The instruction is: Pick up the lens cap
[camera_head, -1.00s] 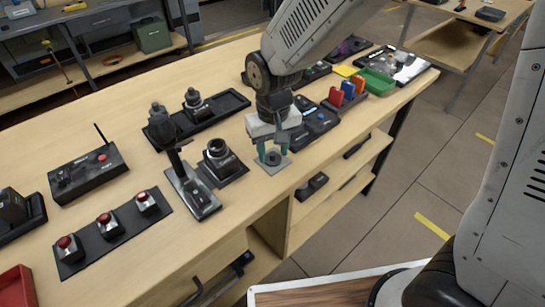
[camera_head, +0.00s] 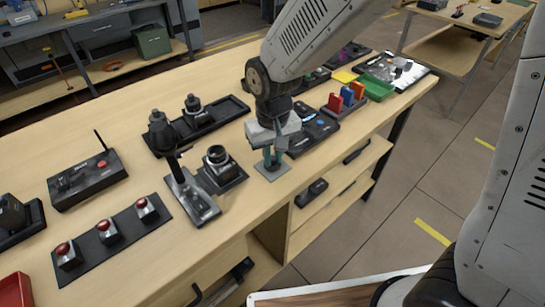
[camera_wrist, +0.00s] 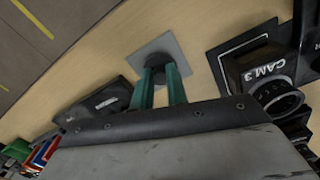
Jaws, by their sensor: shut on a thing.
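The lens cap (camera_wrist: 157,60) is a small dark round piece over a grey square pad (camera_wrist: 178,42) in the wrist view. My gripper (camera_wrist: 160,70) has its two teal fingers closed on the cap. In the head view my gripper (camera_head: 271,163) points straight down at the grey pad (camera_head: 272,174) near the front edge of the bench. The fingers mostly hide the cap there. I cannot tell whether the cap still touches the pad.
A camera marked CAM 3 (camera_wrist: 268,70) stands close by on a black base; it also shows in the head view (camera_head: 218,160). A black control panel (camera_head: 313,130) lies behind my gripper. A black stand (camera_head: 190,190) is to the left. The bench edge is close in front.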

